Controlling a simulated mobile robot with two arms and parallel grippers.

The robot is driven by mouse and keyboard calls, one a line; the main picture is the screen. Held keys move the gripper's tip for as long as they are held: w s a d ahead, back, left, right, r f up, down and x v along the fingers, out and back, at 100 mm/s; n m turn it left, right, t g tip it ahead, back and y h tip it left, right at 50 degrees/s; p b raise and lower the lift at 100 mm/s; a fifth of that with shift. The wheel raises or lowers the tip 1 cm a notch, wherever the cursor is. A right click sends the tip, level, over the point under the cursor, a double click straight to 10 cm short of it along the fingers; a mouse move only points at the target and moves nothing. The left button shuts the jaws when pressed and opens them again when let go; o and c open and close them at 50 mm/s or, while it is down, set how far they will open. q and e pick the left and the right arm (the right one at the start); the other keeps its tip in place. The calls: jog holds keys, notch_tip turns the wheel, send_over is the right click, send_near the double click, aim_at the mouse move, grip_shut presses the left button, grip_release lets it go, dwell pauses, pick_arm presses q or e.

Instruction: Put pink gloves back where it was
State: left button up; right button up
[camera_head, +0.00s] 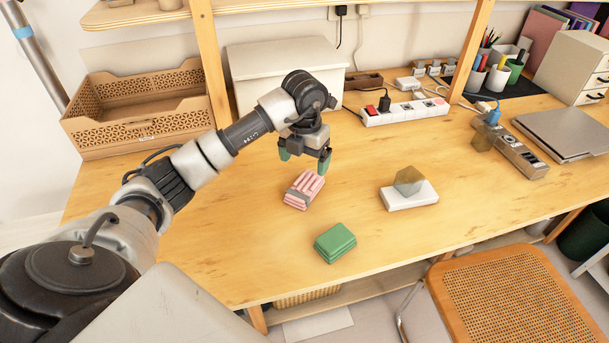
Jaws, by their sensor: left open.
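The pink gloves (303,190) lie as a small striped bundle on the wooden table (230,245), with a greyish band across them. My left gripper (304,164) points down just above and behind the gloves. Its two green fingertips are spread apart with nothing between them. I cannot tell the exact height of the fingertips over the table. My right gripper does not show.
A green folded stack (335,242) lies in front of the gloves. A white block (408,197) with a brownish polyhedron (408,180) stands to the right. A brown crate (137,112), white box (270,65) and power strip (405,111) line the back. A chair (512,298) stands in front.

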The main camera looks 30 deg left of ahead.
pick_arm(q)
jog(key=shift+r, duration=2.2)
jog(key=shift+f, duration=0.1)
